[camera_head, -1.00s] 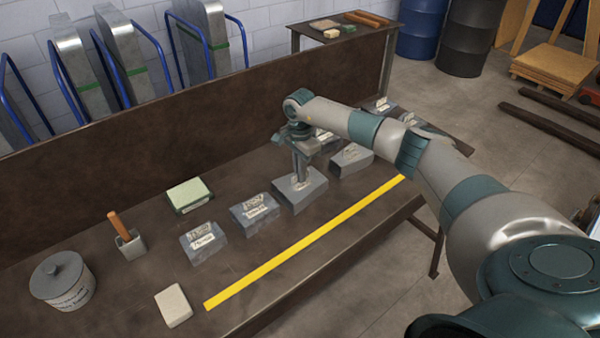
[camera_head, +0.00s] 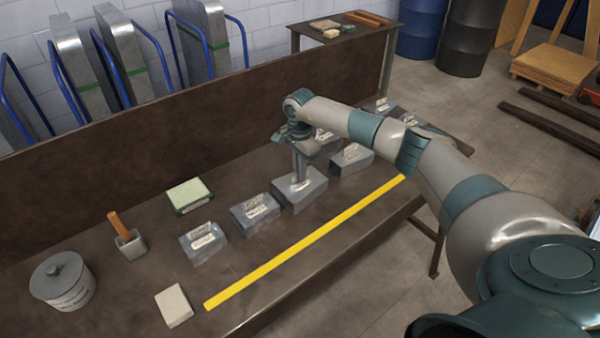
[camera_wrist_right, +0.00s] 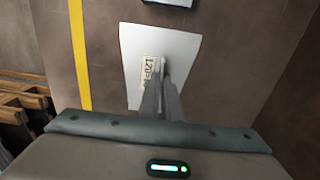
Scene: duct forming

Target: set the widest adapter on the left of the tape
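The yellow tape (camera_head: 305,242) runs diagonally along the front of the bench and shows at the left of the right wrist view (camera_wrist_right: 80,55). Grey metal adapters stand in a row behind it: one at the near left (camera_head: 203,243), one beside it (camera_head: 255,213), a larger one (camera_head: 303,197) under my right gripper (camera_head: 300,178), and others farther right (camera_head: 351,160). My right gripper's fingers (camera_wrist_right: 162,72) are close together at the top of that larger adapter, beside its label, and look shut on it. The adapter (camera_wrist_right: 135,45) rests on the bench. My left gripper is out of view.
The strip in front of the tape is narrow.

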